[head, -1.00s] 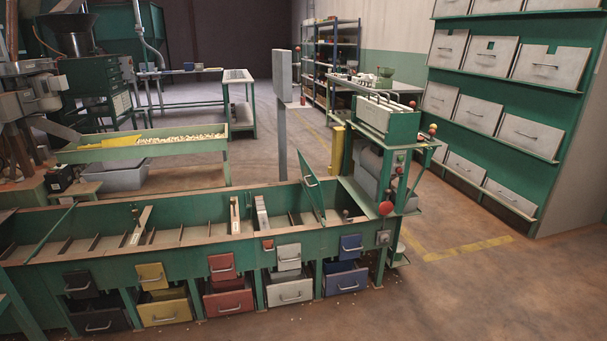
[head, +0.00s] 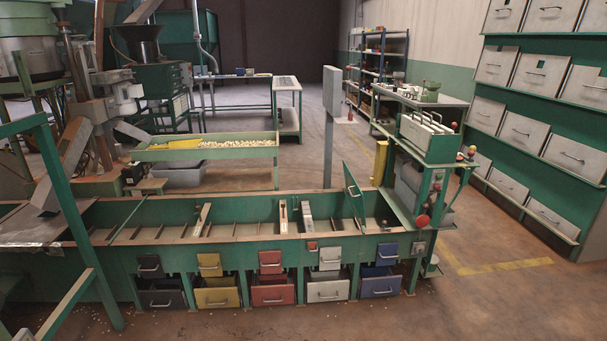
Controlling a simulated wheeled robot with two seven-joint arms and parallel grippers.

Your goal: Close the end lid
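The end lid appears to be the green panel with a handle (head: 354,192) near the right end of the long green hopper trough (head: 225,258). It stands raised and tilted above the trough, so it is open. The compartment beside it shows its floor. Neither of my grippers is in the head view.
Coloured drawers, such as the red one (head: 273,294), line the trough's front, some pulled out. A green machine stand with red knobs (head: 437,145) adjoins the right end. A green frame (head: 62,190) rises at the left. The floor in front is clear.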

